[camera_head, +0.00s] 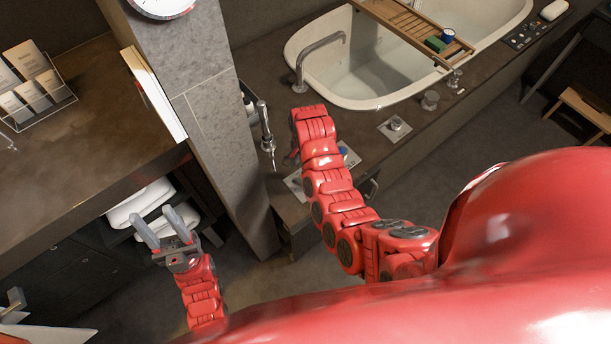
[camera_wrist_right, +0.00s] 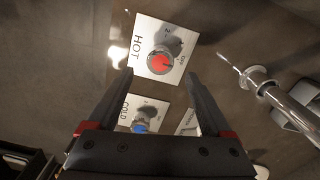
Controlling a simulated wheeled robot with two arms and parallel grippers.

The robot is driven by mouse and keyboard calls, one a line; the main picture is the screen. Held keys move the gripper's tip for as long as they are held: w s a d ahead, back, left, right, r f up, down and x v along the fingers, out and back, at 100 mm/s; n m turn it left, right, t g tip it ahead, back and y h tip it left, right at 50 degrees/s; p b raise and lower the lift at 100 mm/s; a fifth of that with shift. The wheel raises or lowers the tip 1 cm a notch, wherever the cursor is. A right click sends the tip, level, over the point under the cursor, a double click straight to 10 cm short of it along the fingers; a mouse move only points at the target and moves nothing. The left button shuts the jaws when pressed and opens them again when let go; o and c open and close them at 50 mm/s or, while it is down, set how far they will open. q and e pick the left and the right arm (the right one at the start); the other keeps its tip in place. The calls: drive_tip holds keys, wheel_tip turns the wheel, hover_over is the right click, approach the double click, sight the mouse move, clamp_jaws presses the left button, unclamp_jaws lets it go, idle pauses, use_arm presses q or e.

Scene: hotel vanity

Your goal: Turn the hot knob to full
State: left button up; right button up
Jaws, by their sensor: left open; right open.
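The hot knob (camera_wrist_right: 160,60) is round with a red cap. It sits on a white plate (camera_wrist_right: 146,30) marked HOT, with a scale beside it. My right gripper (camera_wrist_right: 160,76) is open and empty, its fingers pointing at that plate with the red knob between and just beyond the tips; I see no clear contact. In the head view my right arm hides this gripper and most of the knob area. A blue cold knob (camera_wrist_right: 140,126) shows low between the fingers, and in the head view (camera_head: 343,150). My left gripper (camera_head: 165,228) is open and empty, at the lower left.
A chrome spout (camera_wrist_right: 262,84) stands right of the knobs in the wrist view. A bathtub (camera_head: 290,50) with a wooden tray lies behind. A silver knob on a plate (camera_head: 395,123) is on the ledge. A stone pillar (camera_head: 210,110) and counter (camera_head: 60,170) are at left.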

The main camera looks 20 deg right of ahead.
drive_tip(key=shift+f, duration=2.8)
clamp_jaws()
